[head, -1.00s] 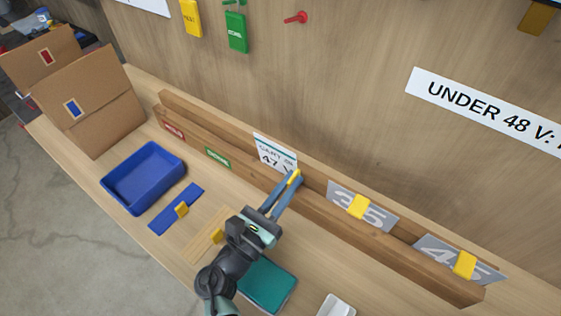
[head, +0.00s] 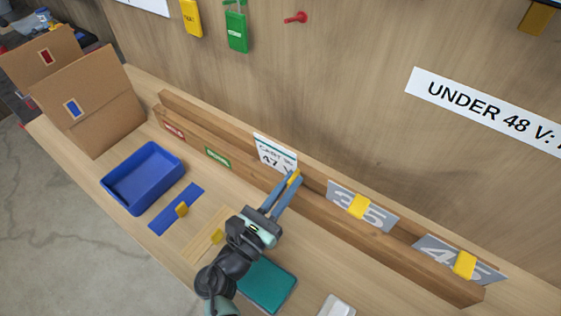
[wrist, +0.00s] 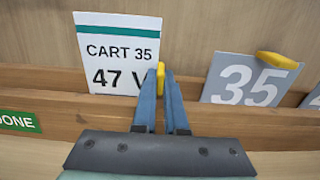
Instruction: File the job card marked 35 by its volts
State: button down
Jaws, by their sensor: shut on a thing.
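The white job card (head: 271,149) with a green stripe reads "CART 35" and "47 V" in the wrist view (wrist: 118,50). It stands upright at the long wooden rack (head: 240,166), its lower edge at the front rail. My gripper (head: 292,180) is shut on a yellow tab (wrist: 160,75) at the card's right edge. Whether the card's bottom sits in the slot is hard to tell. To the right, a grey plate marked 35 (head: 343,205) and a grey plate marked 45 (head: 432,250) stand in the rack, each with a yellow tab.
A sign "UNDER 48 V:" (head: 480,108) is on the wall, its end cut off. The rack's front has a red label (head: 174,131) and a green label (head: 217,157). A blue bin (head: 143,178), cardboard box (head: 92,105) and teal pad (head: 266,286) are on the bench.

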jog(key=shift+r, duration=0.15)
jog(key=shift+r+p, duration=1.65)
jog(key=shift+p, duration=0.05)
jog(key=shift+s+a+r+p, duration=0.45)
jog(key=shift+s+r+p, duration=0.2)
jog(key=shift+p, duration=0.2)
jog(key=shift+s+a+r+p, duration=0.45)
jog(key=shift+s+r+p, duration=0.15)
jog(key=shift+p, duration=0.25)
jog(key=shift+w, duration=0.1)
